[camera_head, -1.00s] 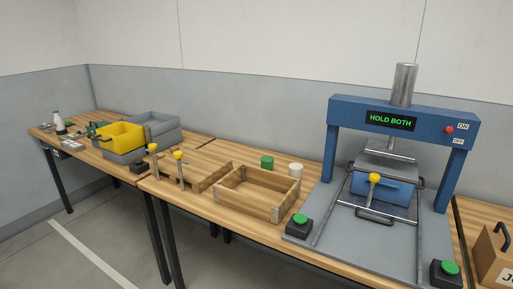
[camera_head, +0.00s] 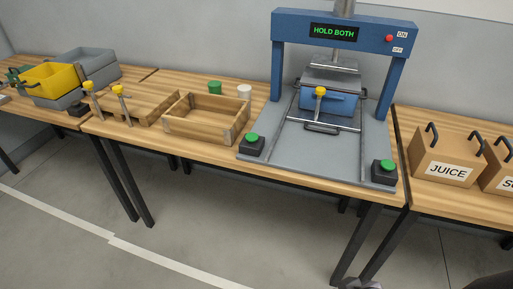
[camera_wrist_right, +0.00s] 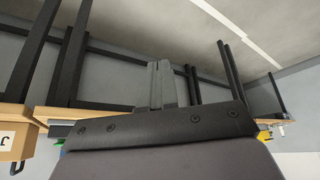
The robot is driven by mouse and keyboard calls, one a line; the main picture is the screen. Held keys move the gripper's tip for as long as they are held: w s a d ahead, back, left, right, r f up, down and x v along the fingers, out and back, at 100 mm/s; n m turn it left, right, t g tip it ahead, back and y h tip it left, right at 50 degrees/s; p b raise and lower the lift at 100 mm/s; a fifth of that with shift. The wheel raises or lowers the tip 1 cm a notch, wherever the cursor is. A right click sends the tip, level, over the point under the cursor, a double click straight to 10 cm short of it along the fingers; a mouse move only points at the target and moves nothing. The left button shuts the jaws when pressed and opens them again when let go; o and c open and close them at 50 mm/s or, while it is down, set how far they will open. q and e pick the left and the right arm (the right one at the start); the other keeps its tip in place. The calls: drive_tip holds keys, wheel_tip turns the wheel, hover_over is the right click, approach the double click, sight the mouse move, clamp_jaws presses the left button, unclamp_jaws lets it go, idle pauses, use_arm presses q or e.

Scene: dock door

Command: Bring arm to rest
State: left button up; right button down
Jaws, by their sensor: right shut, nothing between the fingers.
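My right gripper (camera_wrist_right: 161,85) shows in the right wrist view with its two grey fingers together and nothing between them. It is in the open, apart from the tables, with black table legs and floor behind it. My left gripper is in neither view. In the head view, neither gripper can be made out clearly. A blue press (camera_head: 278,55) stands on the wooden table with a lit sign (camera_head: 334,32) reading HOLD BOTH. Green buttons stand at its left (camera_head: 252,139) and right (camera_head: 387,167) front corners.
A wooden tray (camera_head: 190,129), a yellow bin (camera_head: 48,82) and grey bins (camera_head: 90,62) stand left of the press. A box marked JUICE (camera_head: 447,160) stands on the right table. Table legs (camera_head: 118,180) rise from the floor. The floor (camera_head: 250,225) before the tables is clear.

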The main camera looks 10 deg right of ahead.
wheel_tip(320, 180, down, 6)
drive_tip(key=w+a+t+y, duration=0.1)
drive_tip(key=w+a+t, duration=0.1)
drive_tip(key=t, duration=0.2)
drive_tip(key=shift+w+t, duration=0.4)
